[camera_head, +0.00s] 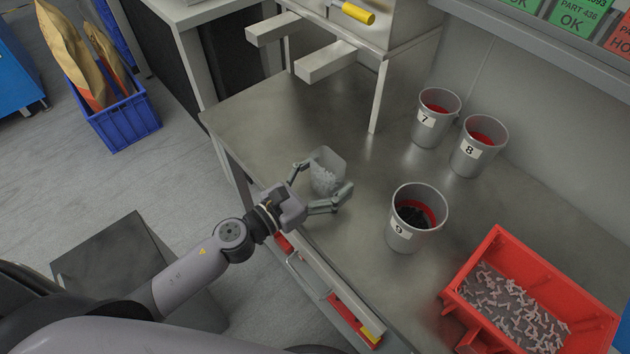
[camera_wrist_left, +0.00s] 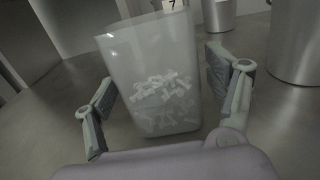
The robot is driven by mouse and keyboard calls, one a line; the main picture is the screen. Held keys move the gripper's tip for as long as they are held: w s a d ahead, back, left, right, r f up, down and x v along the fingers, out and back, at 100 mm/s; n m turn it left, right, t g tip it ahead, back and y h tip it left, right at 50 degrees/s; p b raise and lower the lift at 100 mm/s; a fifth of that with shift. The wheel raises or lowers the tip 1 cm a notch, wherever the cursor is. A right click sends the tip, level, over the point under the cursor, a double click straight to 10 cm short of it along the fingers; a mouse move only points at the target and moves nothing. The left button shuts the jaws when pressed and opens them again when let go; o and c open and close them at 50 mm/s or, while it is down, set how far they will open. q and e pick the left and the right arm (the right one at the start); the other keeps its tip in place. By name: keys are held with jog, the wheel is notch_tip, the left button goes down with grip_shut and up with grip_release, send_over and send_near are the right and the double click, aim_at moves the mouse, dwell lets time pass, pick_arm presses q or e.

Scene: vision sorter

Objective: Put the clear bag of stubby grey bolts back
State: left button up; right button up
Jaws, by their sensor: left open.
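The clear bag (camera_head: 326,172) with pale grey bolts in its lower part stands on the metal table near its front left edge. In the left wrist view the bag (camera_wrist_left: 152,75) stands upright between my open fingers, and the bolts show through its wall. My left gripper (camera_head: 322,190) is open, with one finger to each side of the bag. In the left wrist view the left gripper (camera_wrist_left: 160,92) shows gaps between both fingers and the bag. My right gripper is not in view.
Grey bins 7 (camera_head: 436,117), 8 (camera_head: 479,146) and 9 (camera_head: 416,218) stand right of the bag; bin 9 holds dark parts. A red crate (camera_head: 530,262) of loose bolts is at the lower right. A metal stand (camera_head: 375,100) rises behind. Blue crate (camera_head: 117,122) is on the floor.

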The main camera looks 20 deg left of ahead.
pick_arm(q)
jog(key=b+v, duration=0.5)
jog(key=v, duration=0.7)
jog(key=shift+r, duration=0.15)
